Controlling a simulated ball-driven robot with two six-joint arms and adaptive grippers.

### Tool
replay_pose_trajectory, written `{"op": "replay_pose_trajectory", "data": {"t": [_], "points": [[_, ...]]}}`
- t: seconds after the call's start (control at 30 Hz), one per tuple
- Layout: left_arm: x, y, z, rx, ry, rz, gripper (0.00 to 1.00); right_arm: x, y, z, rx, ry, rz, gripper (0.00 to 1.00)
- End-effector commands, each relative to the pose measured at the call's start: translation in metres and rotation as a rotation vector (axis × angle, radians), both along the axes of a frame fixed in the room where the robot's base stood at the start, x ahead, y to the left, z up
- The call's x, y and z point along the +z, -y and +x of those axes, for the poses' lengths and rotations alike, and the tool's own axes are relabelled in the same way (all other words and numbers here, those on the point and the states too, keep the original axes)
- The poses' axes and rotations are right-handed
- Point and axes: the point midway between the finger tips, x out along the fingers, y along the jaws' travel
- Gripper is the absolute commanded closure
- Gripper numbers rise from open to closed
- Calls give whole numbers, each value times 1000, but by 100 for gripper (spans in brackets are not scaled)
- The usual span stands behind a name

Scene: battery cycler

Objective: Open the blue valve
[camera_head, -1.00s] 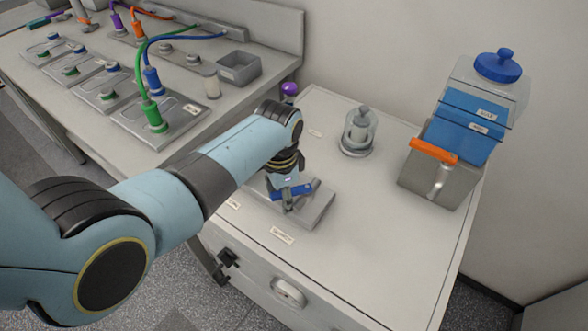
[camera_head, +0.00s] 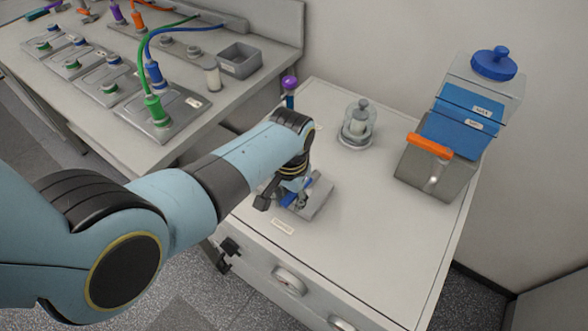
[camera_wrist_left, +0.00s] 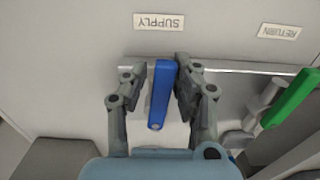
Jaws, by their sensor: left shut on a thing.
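The blue valve handle (camera_wrist_left: 159,95) is a flat blue lever below the SUPPLY label (camera_wrist_left: 159,21) in the left wrist view. It lies lengthwise between the two fingers of my left gripper (camera_wrist_left: 160,82), which is shut on it. In the head view my left gripper (camera_head: 285,197) is over a grey plate (camera_head: 319,205) on the white cabinet top, and the blue handle (camera_head: 288,200) is partly hidden by the gripper. My right gripper is not in view.
A green handle (camera_wrist_left: 291,98) is to the right, near the RETURN label (camera_wrist_left: 280,31). A glass jar fixture (camera_head: 357,125) and a grey-and-blue container with an orange handle (camera_head: 430,146) stand on the cabinet. The cabinet top (camera_head: 375,225) between them is clear.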

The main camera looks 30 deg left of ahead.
Motion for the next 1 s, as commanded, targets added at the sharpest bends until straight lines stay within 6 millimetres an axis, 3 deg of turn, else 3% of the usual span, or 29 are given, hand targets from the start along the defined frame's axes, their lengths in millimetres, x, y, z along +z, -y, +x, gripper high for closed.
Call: {"op": "replay_pose_trajectory", "data": {"t": [0.63, 1.0], "points": [[1, 15, -2, 130, -4, -12, 78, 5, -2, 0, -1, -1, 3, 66], [0, 18, -4, 152, -9, -15, 70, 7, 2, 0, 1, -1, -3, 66]]}}
